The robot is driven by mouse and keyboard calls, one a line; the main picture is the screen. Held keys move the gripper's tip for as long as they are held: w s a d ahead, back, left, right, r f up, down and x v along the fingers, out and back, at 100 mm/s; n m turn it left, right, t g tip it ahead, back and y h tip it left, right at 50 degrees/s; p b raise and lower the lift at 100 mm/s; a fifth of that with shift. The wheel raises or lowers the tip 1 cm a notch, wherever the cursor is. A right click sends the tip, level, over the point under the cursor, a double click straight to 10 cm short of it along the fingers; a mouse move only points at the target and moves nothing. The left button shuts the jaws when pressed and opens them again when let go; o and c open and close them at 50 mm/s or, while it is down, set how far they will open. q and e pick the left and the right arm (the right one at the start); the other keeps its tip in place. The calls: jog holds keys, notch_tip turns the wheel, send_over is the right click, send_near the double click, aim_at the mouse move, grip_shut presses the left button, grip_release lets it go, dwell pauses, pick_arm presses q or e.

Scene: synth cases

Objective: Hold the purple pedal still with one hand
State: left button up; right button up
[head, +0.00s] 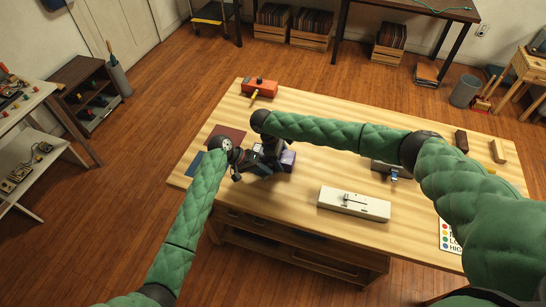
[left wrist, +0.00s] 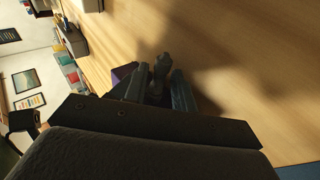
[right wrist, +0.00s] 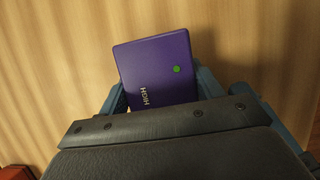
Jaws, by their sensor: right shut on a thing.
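The purple pedal (right wrist: 158,70) is a flat-topped box with a green dot and the word HIGH, filling the space between the fingers of my right gripper (right wrist: 160,92) in the right wrist view. My right gripper is shut on it. In the head view the pedal (head: 288,160) shows partly behind my grippers, on the table's left part. My left gripper (left wrist: 160,90) is close beside it, its fingers apart with a small dark grey piece (left wrist: 160,68) between them. Whether they touch that piece I cannot tell. A purple edge (left wrist: 123,73) shows behind the left fingers.
On the wooden table (head: 420,225) an orange box (head: 259,87) lies at the far left. A white box (head: 354,204) lies right of the pedal, and a grey box (head: 391,170) is partly under my right arm. A dark red mat (head: 228,135) lies near my left gripper.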

pick_arm(q)
grip_shut()
jog(key=shift+s+a, duration=0.25)
jog(key=shift+s, duration=0.4)
jog(key=shift+s+a, duration=0.2)
jog(key=shift+s, duration=0.4)
jog(key=shift+s+a, duration=0.25)
jog(key=shift+s, duration=0.4)
jog(key=shift+w+r, duration=0.1)
jog(key=w+a+r+n, duration=0.1)
jog(key=w+a, duration=0.1)
jog(key=a, duration=0.2)
jog(key=w+a+r, duration=0.1)
jog(key=w+a, duration=0.2)
jog(key=a, duration=0.1)
jog(key=w+a+r+n, duration=0.1)
jog(key=w+a, duration=0.1)
jog(key=a, duration=0.3)
jog(key=shift+w+r+n+g, duration=0.15)
jog(key=shift+r+n+g, duration=0.1)
jog(key=shift+n+g, duration=0.05)
jog(key=w+a+r+n+t, duration=0.2)
jog(key=a+n, duration=0.6)
jog(key=shift+r+n+t, duration=0.15)
jog(key=shift+n+t, duration=0.15)
jog(key=shift+t, duration=0.1)
